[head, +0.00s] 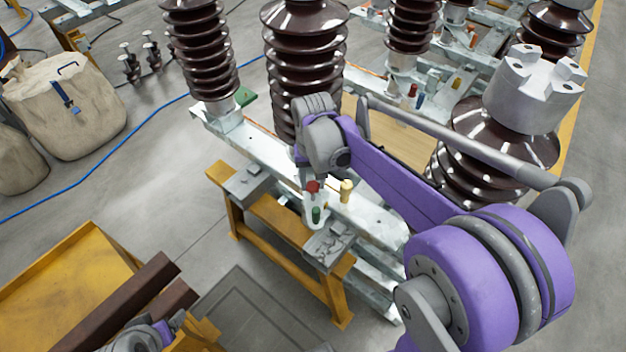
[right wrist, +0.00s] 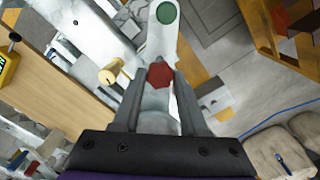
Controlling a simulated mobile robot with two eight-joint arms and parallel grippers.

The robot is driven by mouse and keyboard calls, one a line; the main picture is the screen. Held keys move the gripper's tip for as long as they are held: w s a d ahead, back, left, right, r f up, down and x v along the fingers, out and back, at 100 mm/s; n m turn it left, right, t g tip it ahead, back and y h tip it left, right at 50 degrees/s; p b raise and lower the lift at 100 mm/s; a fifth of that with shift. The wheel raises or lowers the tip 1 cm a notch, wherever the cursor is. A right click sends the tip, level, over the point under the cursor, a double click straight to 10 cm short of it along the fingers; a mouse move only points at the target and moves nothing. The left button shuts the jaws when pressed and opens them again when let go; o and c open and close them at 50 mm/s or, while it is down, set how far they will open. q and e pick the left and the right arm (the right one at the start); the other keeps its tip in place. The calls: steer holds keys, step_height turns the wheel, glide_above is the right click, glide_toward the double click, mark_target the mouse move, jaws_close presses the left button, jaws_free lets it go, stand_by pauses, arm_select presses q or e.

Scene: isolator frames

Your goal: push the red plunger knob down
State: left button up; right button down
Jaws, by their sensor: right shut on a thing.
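The red plunger knob (head: 313,187) sits at the top of a pale bracket on the metal frame, and it also shows in the right wrist view (right wrist: 160,75). My right gripper (head: 312,176) is directly above it in the head view. In the right wrist view, its two dark fingers (right wrist: 157,84) stand on either side of the red knob and are shut on it. The fingertips are small and partly hidden in the head view. Part of my left arm's end (head: 155,336) shows at the bottom left, its jaws unclear.
A green knob (head: 316,214) is on the same bracket, just below the red one. A yellow knob (head: 346,191) stands close to its right. Brown ribbed insulators (head: 304,60) rise behind. A yellow stand (head: 275,235) carries the frame's near end. Open floor lies to the left.

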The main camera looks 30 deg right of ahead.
mark_target(313, 186)
steer(key=shift+f, duration=0.1)
step_height(313, 186, down, 2)
steer(key=shift+f+b, duration=0.25)
steer(key=shift+b, duration=0.6)
steer(key=shift+s+r, duration=0.1)
steer(key=shift+c, duration=2.2)
jaws_free()
step_height(313, 186, up, 11)
steer(key=shift+f+p, duration=0.1)
steer(key=shift+p, duration=0.4)
